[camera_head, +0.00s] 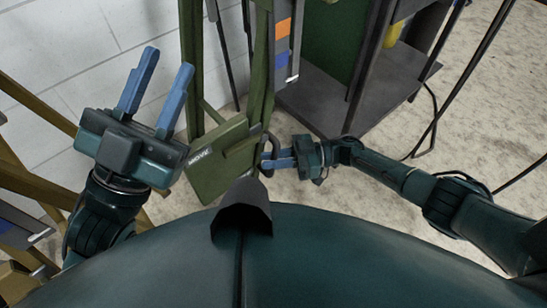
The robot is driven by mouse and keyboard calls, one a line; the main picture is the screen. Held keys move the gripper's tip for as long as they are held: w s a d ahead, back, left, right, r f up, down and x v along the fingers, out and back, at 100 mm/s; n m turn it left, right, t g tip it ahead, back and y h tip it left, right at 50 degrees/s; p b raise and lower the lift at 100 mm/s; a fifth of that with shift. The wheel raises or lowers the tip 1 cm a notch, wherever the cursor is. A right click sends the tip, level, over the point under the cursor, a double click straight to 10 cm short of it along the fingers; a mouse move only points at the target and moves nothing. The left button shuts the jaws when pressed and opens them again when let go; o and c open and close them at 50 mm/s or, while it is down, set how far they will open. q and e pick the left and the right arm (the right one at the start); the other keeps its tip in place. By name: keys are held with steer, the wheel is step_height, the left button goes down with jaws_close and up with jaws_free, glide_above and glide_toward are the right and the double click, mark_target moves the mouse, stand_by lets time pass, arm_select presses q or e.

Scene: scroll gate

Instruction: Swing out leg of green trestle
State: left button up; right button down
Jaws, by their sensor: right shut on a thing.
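The green trestle (259,62) stands upright ahead of me near the white wall, its olive legs close together. A flat olive-green panel (218,160) with small lettering sits low on it. My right gripper (268,161) comes in from the right with blue fingers closed on a dark curved handle (271,144) at the panel's right side. The exact grip is partly hidden. My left gripper (157,83) is raised at the left with its two blue fingers apart and empty, clear of the trestle.
A grey metal stand (320,95) with a dark green panel is behind to the right. A wooden frame (30,185) leans at the left edge. A thin dark cable (433,110) hangs at the right. The pale floor (480,110) at the right is mostly open.

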steer(key=shift+w+d, duration=0.1)
arm_select(q)
steer(key=shift+s+a+r+m+g+h+b, duration=0.15)
steer(key=shift+r+m+h+b, duration=0.2)
steer(key=shift+m+h, duration=0.2)
steer(key=shift+s+d+r+m+g+h+b, duration=0.15)
steer(key=shift+r+m+h+b, duration=0.2)
steer(key=shift+h, duration=0.3)
arm_select(e)
steer(key=w+d+n+h, duration=0.2)
steer(key=w+d+h, duration=0.1)
steer(key=w+d, duration=0.4)
steer(key=d, duration=0.3)
steer(key=shift+w+d+f+t+h, duration=0.15)
steer(key=shift+w+d+t+h, duration=0.15)
steer(key=shift+t, duration=0.1)
steer(key=c, duration=1.8)
jaws_free()
steer(key=shift+o, duration=0.6)
arm_select(q)
steer(key=shift+w+f, duration=0.1)
steer(key=shift+f, duration=0.05)
arm_select(e)
steer(key=shift+a, duration=0.1)
